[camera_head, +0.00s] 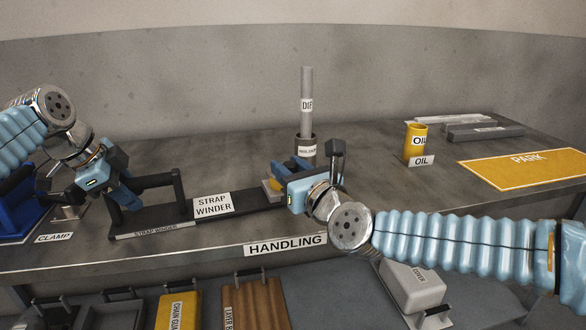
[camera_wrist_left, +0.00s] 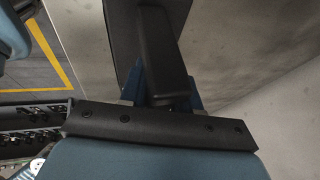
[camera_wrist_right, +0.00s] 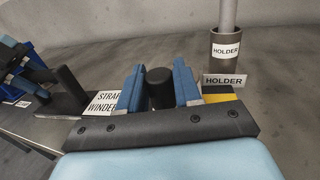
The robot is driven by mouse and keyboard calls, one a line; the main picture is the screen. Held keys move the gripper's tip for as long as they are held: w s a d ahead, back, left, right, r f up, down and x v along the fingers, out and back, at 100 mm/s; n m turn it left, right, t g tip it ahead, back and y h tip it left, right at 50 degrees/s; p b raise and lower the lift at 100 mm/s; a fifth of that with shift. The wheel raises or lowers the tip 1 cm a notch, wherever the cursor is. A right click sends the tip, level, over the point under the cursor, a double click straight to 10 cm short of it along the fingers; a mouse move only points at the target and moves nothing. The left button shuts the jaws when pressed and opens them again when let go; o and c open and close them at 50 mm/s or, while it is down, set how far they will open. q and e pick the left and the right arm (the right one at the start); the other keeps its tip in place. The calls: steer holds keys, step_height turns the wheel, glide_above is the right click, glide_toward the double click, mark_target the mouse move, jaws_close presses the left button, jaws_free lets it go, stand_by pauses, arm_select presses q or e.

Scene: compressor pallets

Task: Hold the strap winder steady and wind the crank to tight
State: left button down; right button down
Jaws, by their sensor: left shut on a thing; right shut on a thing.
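The strap winder (camera_head: 150,224) is a long dark base on the table with a black bar handle (camera_head: 160,180) on posts at its left end. My left gripper (camera_head: 126,198) is shut on this handle; in the left wrist view the black bar (camera_wrist_left: 161,55) lies between its blue fingers. My right gripper (camera_head: 286,176) is at the winder's right end, shut on the black crank knob. In the right wrist view the round knob (camera_wrist_right: 159,88) stands upright between the blue fingers. The rest of the crank is mostly hidden by my right gripper.
A holder (camera_head: 305,148) with a grey rod (camera_head: 306,90) stands just behind my right gripper. A blue clamp (camera_head: 18,212) is at the far left. A yellow oil can (camera_head: 415,140) and the yellow park area (camera_head: 530,168) are to the right. Bins sit below the front edge.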

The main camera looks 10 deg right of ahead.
steer(key=w+a+m+g+h, duration=0.1)
steer(key=a+m+g+h, duration=0.1)
steer(key=m+h, duration=0.2)
steer(key=w+a+m+g+h, duration=0.1)
steer(key=m+h, duration=0.3)
steer(key=h, duration=0.4)
steer(key=w+a+m+g+h, duration=0.2)
steer(key=a+m+h, duration=0.1)
steer(key=m+h, duration=0.2)
steer(key=shift+a+g+h, duration=0.2)
steer(key=shift+g+h, duration=0.1)
steer(key=shift+h, duration=0.5)
steer(key=shift+w+a+m+g+h, duration=0.1)
steer(key=shift+w+m+g+h, duration=0.3)
steer(key=shift+m+g+h, duration=0.45)
steer(key=shift+w+a+m+g+h, duration=0.1)
steer(key=shift+w+m+g+h, duration=0.45)
steer(key=shift+g, duration=0.6)
steer(key=shift+s, duration=0.1)
steer(key=shift+d, duration=0.1)
steer(key=c, duration=0.9)
jaws_free()
step_height(320, 180, up, 10)
steer(key=shift+s, duration=0.1)
